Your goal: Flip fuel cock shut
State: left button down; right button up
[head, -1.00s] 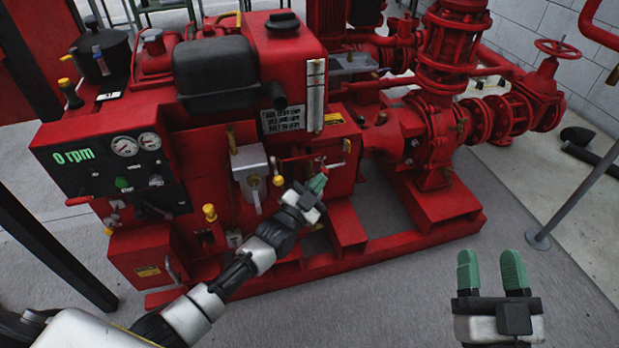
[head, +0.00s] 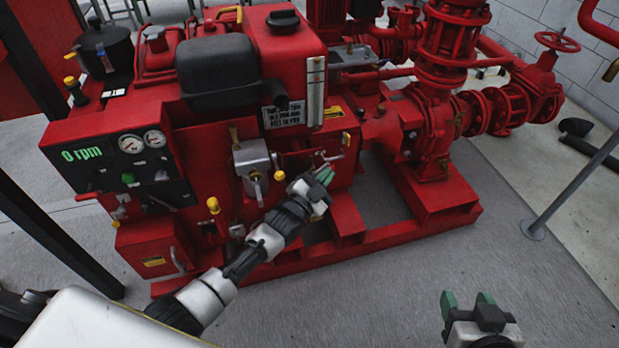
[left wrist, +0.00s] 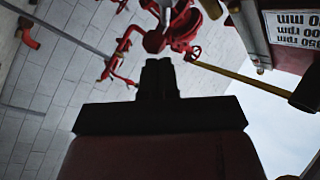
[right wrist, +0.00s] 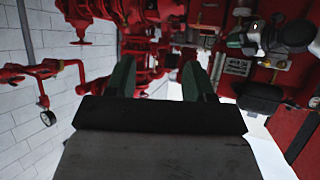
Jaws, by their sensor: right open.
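The small valve fitting with a thin lever (head: 329,157), which looks like the fuel cock, is on the side of the red pumpset, below the sight gauge. It is small and its exact lever position is hard to read. My left gripper (head: 325,176) is just below and in front of it, green fingertips close together, with nothing clear between them. Contact cannot be told. In the left wrist view the dark fingers (left wrist: 160,68) are together, and a brass-coloured pipe (left wrist: 228,75) runs to the right. My right gripper (head: 467,299) is open and empty, low over the floor; its spread fingers show in the right wrist view (right wrist: 160,80).
The red engine carries a black tank (head: 217,72), a gauge panel reading 0 rpm (head: 84,154), and a grey box with a brass tap (head: 254,165) left of my left gripper. The red base rail (head: 345,250) runs below. Open floor lies in front; a grey post (head: 590,170) stands right.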

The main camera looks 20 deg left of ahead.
jog(key=s+d+f+g+h+p, duration=0.2)
jog(key=s+d+f+g+p, duration=0.1)
jog(key=s+f+g+p, duration=0.4)
pick_arm(q)
jog(key=m+g+y+p, duration=0.1)
jog(key=g, duration=0.1)
jog(key=d+m+g+y+p, duration=0.1)
jog(key=m+g, duration=0.1)
jog(key=w+f+m+g+y+p, duration=0.1)
jog(key=g+p, duration=0.1)
jog(key=shift+w+d+f, duration=0.1)
jog(key=shift+d, duration=0.3)
pick_arm(e)
jog(key=s+f+g, duration=0.1)
jog(key=s+f, duration=0.1)
jog(key=f, duration=0.6)
jog(key=s+f+g, duration=0.2)
jog(key=s+f, duration=0.1)
jog(key=f, duration=0.5)
jog(key=shift+d+f, duration=0.4)
pick_arm(q)
jog(key=shift+a, duration=0.1)
jog(key=shift+s+a+f, duration=0.4)
jog(key=shift+a, duration=0.1)
pick_arm(e)
jog(key=shift+s+d+f, duration=0.1)
jog(key=shift+s+f, duration=0.05)
jog(key=shift+f, duration=0.05)
pick_arm(q)
jog(key=shift+r, duration=0.1)
